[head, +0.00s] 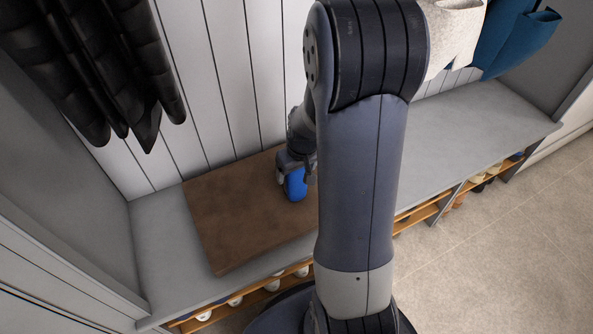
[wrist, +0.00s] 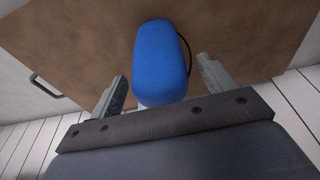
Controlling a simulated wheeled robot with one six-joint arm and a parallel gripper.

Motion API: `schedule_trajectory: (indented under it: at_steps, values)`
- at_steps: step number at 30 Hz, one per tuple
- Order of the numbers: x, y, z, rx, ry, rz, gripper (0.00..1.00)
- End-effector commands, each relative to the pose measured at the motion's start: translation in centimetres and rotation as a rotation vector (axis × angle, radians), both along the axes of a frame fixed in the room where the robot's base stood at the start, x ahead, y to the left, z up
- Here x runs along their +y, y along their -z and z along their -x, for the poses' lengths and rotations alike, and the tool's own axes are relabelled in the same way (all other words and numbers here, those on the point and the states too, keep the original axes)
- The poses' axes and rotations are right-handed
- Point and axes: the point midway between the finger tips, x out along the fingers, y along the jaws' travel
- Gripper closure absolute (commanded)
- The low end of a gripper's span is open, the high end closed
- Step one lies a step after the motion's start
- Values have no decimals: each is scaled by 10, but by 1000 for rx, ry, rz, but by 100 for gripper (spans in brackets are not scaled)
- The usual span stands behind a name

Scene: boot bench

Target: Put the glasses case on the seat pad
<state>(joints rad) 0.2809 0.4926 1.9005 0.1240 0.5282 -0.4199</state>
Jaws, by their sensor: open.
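The blue glasses case (head: 296,184) is at the brown seat pad (head: 225,222) in the head view, partly hidden by my arm. In the wrist view the blue case (wrist: 162,62) lies over the brown pad surface (wrist: 80,40), with a thin dark cord at its right side. My gripper (wrist: 158,85) is open, with one finger on each side of the case's near end. Gaps show between the fingers and the case. My gripper also shows in the head view (head: 297,175), just above the pad. The case appears to rest on the pad.
The pad lies on a grey bench (head: 470,135) against white panelling, with shoe cubbies below. Dark padded coats (head: 110,65) hang at the left. White and blue garments (head: 510,35) hang at the right. The bench right of my arm is bare.

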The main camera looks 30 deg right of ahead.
Motion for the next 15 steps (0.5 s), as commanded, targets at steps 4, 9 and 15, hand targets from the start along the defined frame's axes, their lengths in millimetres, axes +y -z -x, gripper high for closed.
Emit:
schedule_trajectory:
  at_steps: [4,9,15]
  values:
    - [0,-36,7,-5,1,2,22]
    - [0,-71,15,-6,1,1,22]
    - [0,-97,22,-3,1,1,22]
